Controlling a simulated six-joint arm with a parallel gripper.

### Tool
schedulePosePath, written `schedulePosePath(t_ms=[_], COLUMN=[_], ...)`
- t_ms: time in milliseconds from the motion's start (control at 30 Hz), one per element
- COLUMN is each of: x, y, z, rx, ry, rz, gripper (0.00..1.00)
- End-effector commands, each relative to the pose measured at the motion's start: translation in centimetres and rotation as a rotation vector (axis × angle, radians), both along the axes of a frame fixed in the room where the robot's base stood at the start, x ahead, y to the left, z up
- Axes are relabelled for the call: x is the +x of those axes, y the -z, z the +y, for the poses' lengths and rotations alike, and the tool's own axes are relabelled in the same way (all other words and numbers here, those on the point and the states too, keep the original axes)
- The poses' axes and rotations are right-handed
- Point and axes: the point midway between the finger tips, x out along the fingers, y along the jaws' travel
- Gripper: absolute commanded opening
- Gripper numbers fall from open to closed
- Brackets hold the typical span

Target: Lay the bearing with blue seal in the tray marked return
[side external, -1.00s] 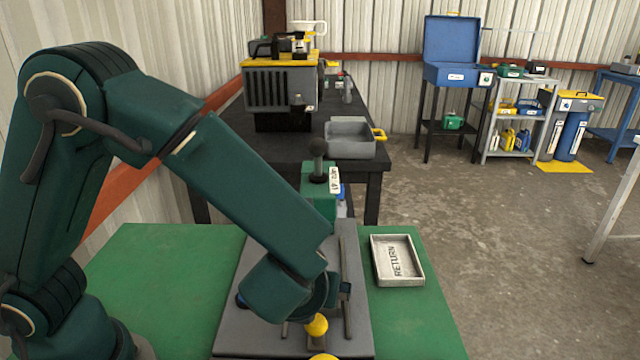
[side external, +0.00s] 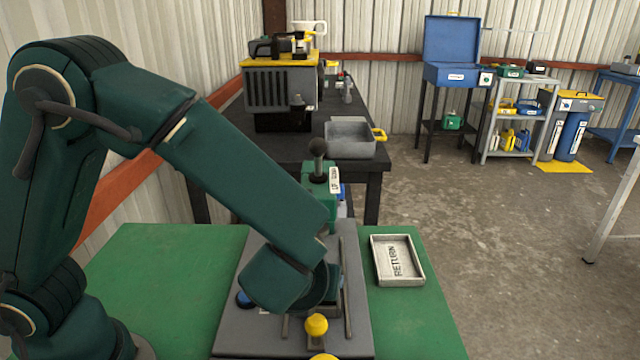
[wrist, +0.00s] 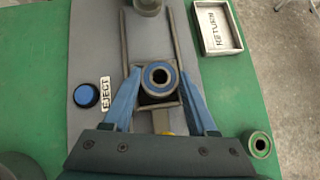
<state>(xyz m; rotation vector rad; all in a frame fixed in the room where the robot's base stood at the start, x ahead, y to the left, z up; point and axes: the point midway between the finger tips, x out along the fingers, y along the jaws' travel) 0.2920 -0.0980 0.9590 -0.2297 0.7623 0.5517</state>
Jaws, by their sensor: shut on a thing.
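The tray marked return (wrist: 222,28) is pale and shallow, up and to the right of the gripper, and looks empty. In the side view the return tray (side external: 397,278) lies on the green bench right of the fixture. There my wrist hides the bearing and the fingers.
A green-ringed bearing (wrist: 258,143) lies on the green bench at the lower right in the wrist view. A blue button (wrist: 86,95) sits beside an EJECT label (wrist: 106,94). In the side view a yellow knob (side external: 316,324) and green lever housing (side external: 320,190) stand on the fixture.

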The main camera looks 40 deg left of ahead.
Motion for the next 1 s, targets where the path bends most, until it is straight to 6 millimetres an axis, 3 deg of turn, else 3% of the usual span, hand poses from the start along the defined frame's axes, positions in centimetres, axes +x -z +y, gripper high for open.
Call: schedulePosePath(t_ms=[167, 500, 733, 1000], x=[0.1, -1.4, -2.1, -2.5], y=[-3.2, -6.9, -8.9, -9.8], z=[0.0, 6.5, 9.7, 11.0], rx=[-0.008, -0.003, -0.002, -0.001], ry=[-0.004, -0.01, -0.01, 0.013], rz=[-0.009, -0.006, -0.005, 0.002], gripper=[0.0, 0.0, 0.0, 0.0])
